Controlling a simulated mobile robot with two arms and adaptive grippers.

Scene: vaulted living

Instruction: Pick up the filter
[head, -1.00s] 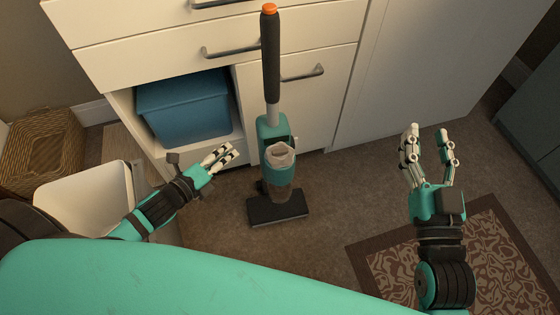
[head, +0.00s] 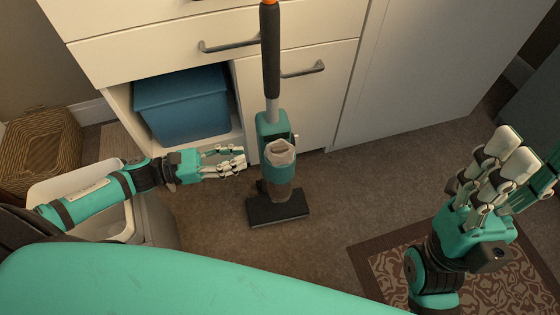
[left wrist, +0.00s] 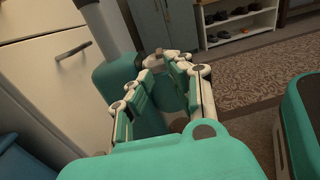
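The filter appears to be the pale, cup-like piece (head: 281,152) in the top of the clear dust cup of a teal stick vacuum (head: 273,127). The vacuum stands upright against the white cabinet. My left gripper (head: 238,160) is just left of the filter, with fingers pointing right towards it, apart from it and empty. In the left wrist view its fingers are spread with a gap between the tips (left wrist: 166,58); they partly hide what lies beyond. My right gripper (head: 500,160) is raised at the far right, away from the vacuum, with fingers apart and empty.
A white cabinet (head: 180,45) with drawers and metal handles stands behind. A blue box (head: 185,105) sits in its open shelf. A pale bin (head: 150,215) and a wicker basket (head: 40,150) are at left. A patterned rug (head: 385,265) lies at lower right. Floor right of the vacuum is clear.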

